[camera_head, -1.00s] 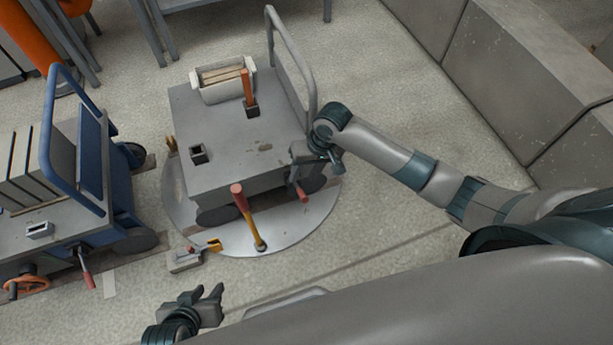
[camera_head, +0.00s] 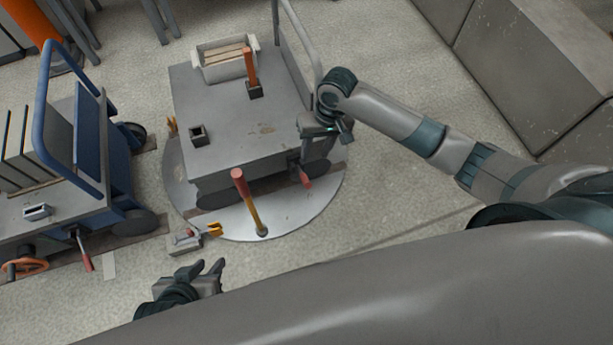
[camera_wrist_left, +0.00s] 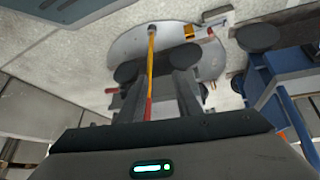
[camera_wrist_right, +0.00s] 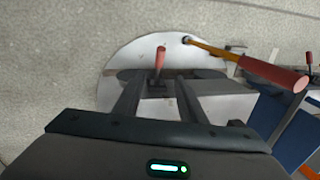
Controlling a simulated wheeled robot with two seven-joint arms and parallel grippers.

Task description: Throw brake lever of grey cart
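The grey cart (camera_head: 215,125) stands on a round metal plate. Its brake lever, with a red grip (camera_head: 305,176), sticks out low on the cart's near side, at the right. It also shows in the right wrist view (camera_wrist_right: 160,60), ahead of and between the fingers. My right gripper (camera_head: 322,133) is open and empty above the lever, apart from it; its fingers stand wide apart in the right wrist view (camera_wrist_right: 184,108). My left gripper (camera_head: 212,272) is open and empty near the front, away from the cart, its fingers apart in the left wrist view (camera_wrist_left: 155,90).
A tall yellow lever with a red knob (camera_head: 250,205) rises from the round plate (camera_head: 285,220) before the cart. A small clamp block (camera_head: 185,243) lies on the floor at its left. A blue cart (camera_head: 90,170) stands left. Concrete blocks (camera_head: 510,60) line the right.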

